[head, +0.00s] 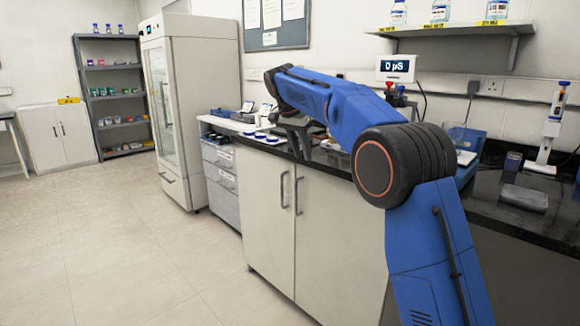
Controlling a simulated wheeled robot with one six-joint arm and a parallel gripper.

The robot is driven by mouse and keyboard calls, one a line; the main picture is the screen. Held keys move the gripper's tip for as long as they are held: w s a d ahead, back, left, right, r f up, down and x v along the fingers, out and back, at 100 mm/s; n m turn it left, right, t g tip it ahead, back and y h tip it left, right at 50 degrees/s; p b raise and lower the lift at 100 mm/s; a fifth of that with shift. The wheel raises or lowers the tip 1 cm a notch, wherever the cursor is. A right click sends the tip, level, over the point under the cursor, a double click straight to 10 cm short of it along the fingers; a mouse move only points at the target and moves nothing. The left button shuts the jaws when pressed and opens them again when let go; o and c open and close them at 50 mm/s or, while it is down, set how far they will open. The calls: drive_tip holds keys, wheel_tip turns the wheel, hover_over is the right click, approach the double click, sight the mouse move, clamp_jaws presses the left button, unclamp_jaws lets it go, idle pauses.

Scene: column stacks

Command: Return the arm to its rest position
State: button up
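My blue arm rises from the lower right of the head view, bends at a dark round joint, and reaches left over the black counter (500,212). My gripper (303,150) is at the far end of the arm, dark, pointing down close to the counter's front edge above the white cabinet doors. It is small and partly covered by my own arm, so its finger opening and anything between the fingers cannot be made out.
Several small white-and-blue items (262,137) lie on the counter left of my gripper. A meter display (396,68), a pipette stand (552,130) and a grey box (524,197) are along the bench. A shelf (455,32) holds bottles above. The floor (130,240) at left is clear.

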drive_tip(key=s+d+n+y, duration=0.1)
drive_tip(key=s+d+n, duration=0.1)
drive_tip(key=s+d, duration=0.95)
drive_tip(key=s+d+n+y, duration=0.1)
drive_tip(key=s+d+n, duration=0.2)
drive_tip(key=s+d, duration=0.85)
drive_tip(key=s+f+n, duration=0.1)
drive_tip(key=s+f, duration=0.5)
drive_tip(key=s, duration=0.5)
drive_tip(key=s+d+f+n+t, duration=0.1)
drive_tip(key=s+f, duration=0.6)
drive_tip(key=s, duration=0.3)
drive_tip(key=s+d+f+n+y, duration=0.1)
drive_tip(key=s+f, duration=0.5)
drive_tip(key=s, duration=0.5)
drive_tip(key=shift+s+d+f+n+t, duration=0.15)
drive_tip(key=shift+s+n+t, duration=0.15)
drive_tip(key=shift+s+t, duration=0.1)
